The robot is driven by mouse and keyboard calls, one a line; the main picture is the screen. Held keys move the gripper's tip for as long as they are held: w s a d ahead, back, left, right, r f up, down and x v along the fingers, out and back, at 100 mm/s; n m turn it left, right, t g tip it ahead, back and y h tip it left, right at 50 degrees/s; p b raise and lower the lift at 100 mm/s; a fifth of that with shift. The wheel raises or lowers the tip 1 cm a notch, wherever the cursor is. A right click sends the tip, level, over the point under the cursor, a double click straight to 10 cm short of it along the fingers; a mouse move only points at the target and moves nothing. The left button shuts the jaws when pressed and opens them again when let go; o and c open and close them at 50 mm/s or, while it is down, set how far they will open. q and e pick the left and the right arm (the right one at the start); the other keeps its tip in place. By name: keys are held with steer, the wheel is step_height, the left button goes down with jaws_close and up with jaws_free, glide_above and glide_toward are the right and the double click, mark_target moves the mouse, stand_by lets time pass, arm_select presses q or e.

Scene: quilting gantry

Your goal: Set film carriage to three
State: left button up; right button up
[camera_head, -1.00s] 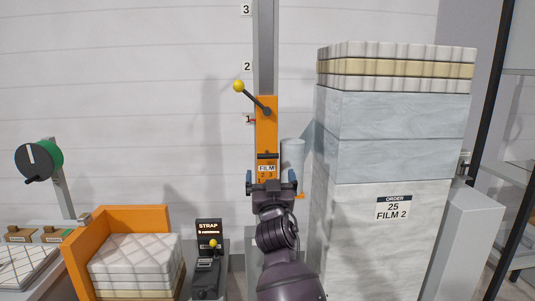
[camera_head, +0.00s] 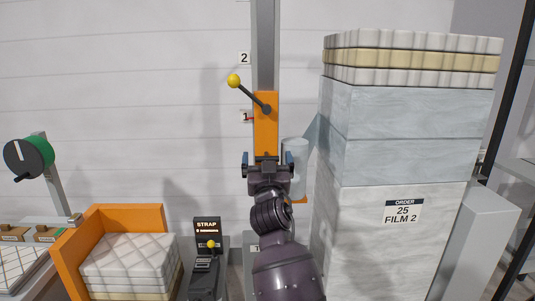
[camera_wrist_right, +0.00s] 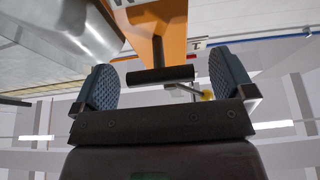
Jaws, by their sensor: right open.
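The orange film carriage (camera_head: 265,130) sits on a grey upright mast (camera_head: 265,40). Its red pointer is at the mark 1 (camera_head: 246,116); the mark 2 (camera_head: 244,58) is higher, and no 3 shows now. A lever with a yellow knob (camera_head: 234,81) tilts up-left from the carriage. My right gripper (camera_head: 268,163) is open in front of the carriage's lower part, hiding its label. In the wrist view, a black bar handle (camera_wrist_right: 160,76) on the orange carriage (camera_wrist_right: 158,25) lies between the open fingers (camera_wrist_right: 163,92), with gaps at both sides. My left gripper is out of view.
A tall wrapped stack (camera_head: 405,150) with an order sheet reading 25, FILM 2 (camera_head: 403,211) stands close on the right. A film roll (camera_head: 295,160) hangs beside the carriage. A strap unit (camera_head: 207,228) and an orange-sided stand (camera_head: 77,248) with quilted pads are at lower left.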

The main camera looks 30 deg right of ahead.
steer(key=shift+w+d+r, duration=0.15)
steer(key=shift+w+d, duration=0.05)
steer(key=shift+w, duration=0.05)
steer(key=shift+a, duration=0.1)
steer(key=shift+c, duration=1.3)
steer(key=c, duration=0.9)
steer(key=shift+r, duration=0.15)
